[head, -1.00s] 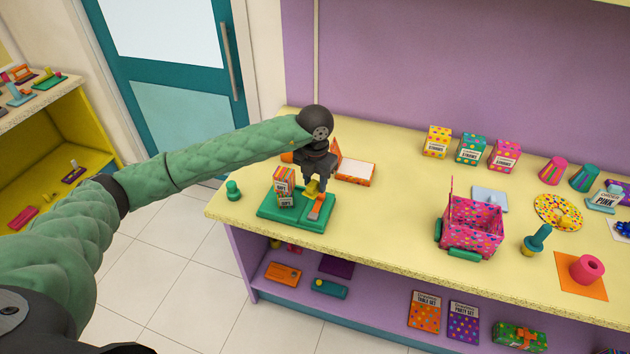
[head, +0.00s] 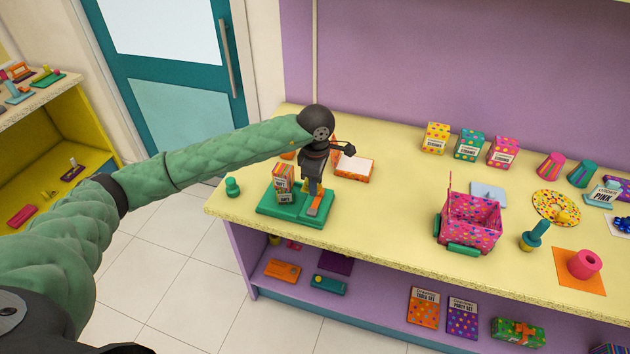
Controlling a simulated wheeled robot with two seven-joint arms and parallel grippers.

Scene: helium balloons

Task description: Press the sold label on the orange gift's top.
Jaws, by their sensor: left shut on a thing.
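My left gripper (head: 314,188) points down over the green tray (head: 268,212) at the table's left end. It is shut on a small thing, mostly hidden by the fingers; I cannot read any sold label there. An orange and grey piece (head: 316,206) lies on the tray just below the fingertips. A small patterned box with a white label (head: 283,186) stands on the tray to the left of the gripper. An orange box with a pale top (head: 354,168) sits behind and right of the gripper; I cannot tell whether it is the orange gift. My right gripper is not in view.
A pink dotted basket (head: 470,222) stands to the right, with several patterned boxes (head: 469,147) along the back. A green peg-like piece (head: 233,187) is at the left edge. The table between tray and basket is clear. The lower shelf holds an orange box (head: 282,271).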

